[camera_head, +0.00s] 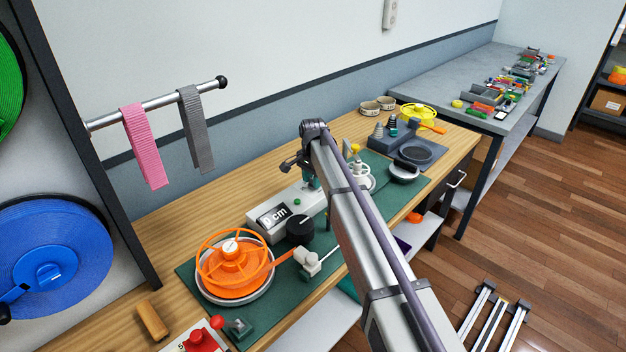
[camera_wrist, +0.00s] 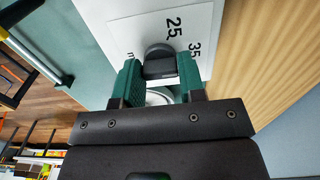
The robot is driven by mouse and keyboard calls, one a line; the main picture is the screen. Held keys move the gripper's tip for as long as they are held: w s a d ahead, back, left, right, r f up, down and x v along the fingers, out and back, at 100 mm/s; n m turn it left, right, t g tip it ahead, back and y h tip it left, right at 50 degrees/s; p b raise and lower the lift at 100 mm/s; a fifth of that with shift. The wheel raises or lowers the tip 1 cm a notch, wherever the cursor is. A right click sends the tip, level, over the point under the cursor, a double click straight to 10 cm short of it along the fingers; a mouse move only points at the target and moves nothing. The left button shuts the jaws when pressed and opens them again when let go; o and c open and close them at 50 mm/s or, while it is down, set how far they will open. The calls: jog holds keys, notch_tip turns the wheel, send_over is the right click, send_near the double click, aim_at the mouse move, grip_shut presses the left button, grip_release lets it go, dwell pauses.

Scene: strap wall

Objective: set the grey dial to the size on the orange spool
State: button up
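The grey dial (camera_wrist: 160,62) shows in the wrist view as a dark knob on a white plate (camera_wrist: 125,35) printed with "25" and "35". My gripper (camera_wrist: 158,68) has its two green fingers on either side of the knob, with no clear gap between them. In the head view my gripper (camera_head: 310,178) is at the far end of the white device, and my arm hides the dial. The orange spool (camera_head: 232,268) sits on the green mat at the front left; the label on its hub (camera_head: 230,247) is too small to read.
A pink strap (camera_head: 143,146) and a grey strap (camera_head: 195,128) hang on a wall rail. A yellow spool (camera_head: 418,113) and a dark round dish (camera_head: 415,153) stand further back.

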jog(key=c, duration=0.4)
jog(key=shift+c, duration=0.2)
jog(key=shift+n, duration=0.5)
jog(key=n, duration=0.5)
jog(key=shift+n, duration=0.3)
jog(key=n, duration=0.5)
jog(key=shift+n, duration=0.3)
jog(key=o, duration=0.9)
jog(key=shift+o, duration=0.2)
